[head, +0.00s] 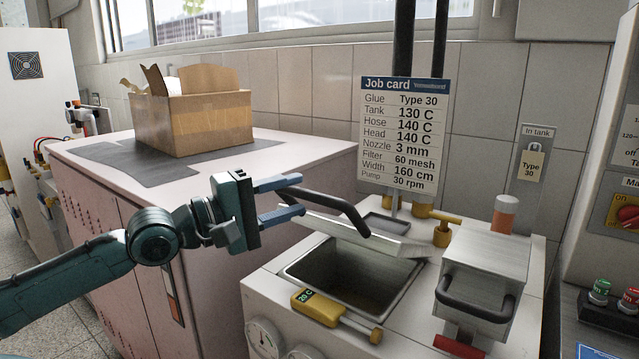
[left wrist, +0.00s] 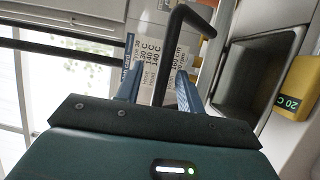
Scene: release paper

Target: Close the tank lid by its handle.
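The tank (head: 398,294) is a rectangular metal basin in a white machine; its opening also shows in the left wrist view (left wrist: 250,75). Its pale lid (head: 375,238) stands raised and tilted above the opening, so the tank is open. The lid's black bar handle (head: 338,203) sticks out toward my left gripper; it also shows in the left wrist view (left wrist: 176,30). My left gripper (head: 298,196) is open, its blue fingers on either side of the handle's end. My right gripper is not in view.
A yellow thermometer (head: 318,307) lies at the tank's front edge. A grey block with a black handle (head: 485,280) stands right of the tank. The job card (head: 403,130) stands behind. A cardboard box (head: 200,120) sits on the pink cabinet (head: 290,153) at left.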

